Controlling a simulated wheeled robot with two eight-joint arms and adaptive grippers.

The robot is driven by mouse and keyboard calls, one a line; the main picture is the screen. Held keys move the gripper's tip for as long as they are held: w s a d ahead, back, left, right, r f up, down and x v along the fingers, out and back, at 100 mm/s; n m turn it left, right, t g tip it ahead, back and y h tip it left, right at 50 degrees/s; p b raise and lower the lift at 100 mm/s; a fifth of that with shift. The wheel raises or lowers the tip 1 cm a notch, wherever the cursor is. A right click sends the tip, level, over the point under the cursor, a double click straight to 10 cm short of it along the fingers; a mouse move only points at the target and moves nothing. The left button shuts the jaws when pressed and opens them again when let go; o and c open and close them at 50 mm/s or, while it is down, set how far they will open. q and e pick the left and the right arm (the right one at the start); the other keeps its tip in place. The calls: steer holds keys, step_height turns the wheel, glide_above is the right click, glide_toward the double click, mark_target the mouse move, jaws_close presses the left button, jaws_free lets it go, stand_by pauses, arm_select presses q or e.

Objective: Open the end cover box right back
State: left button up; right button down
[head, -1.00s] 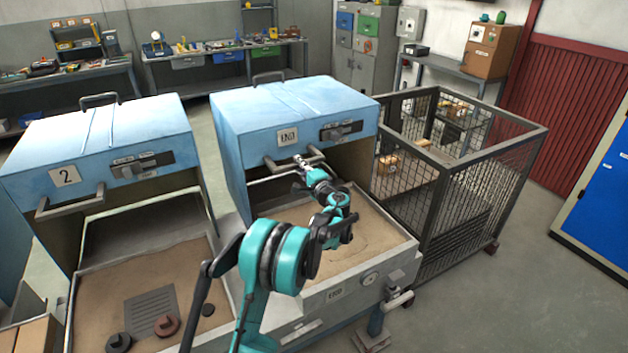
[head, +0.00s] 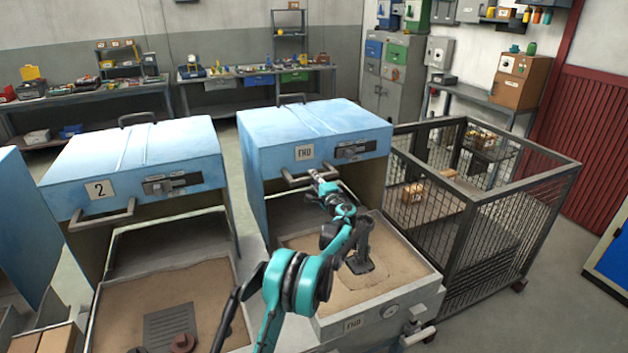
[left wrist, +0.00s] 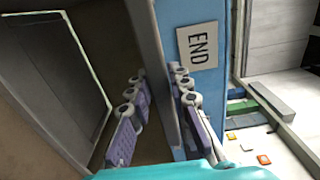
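The END cover box (head: 318,135) is blue, with a label plate, a latch and a grey front handle (head: 296,180). Its front stands raised, with an open gap below it over a sand bed (head: 405,270). My left gripper (head: 322,181) is at the right part of this handle in the head view. The END plate (left wrist: 198,48) is close to the right finger. My right gripper is out of view.
A second blue box marked 2 (head: 135,160) stands to the left, also raised over sand. A wire mesh cage (head: 500,230) stands close on the right. A dark upright piece (head: 361,255) shows over the END sand. Workbenches (head: 250,78) line the back wall.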

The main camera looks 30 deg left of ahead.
arm_select(q)
steer(key=shift+o, duration=1)
steer(key=v, duration=1.2)
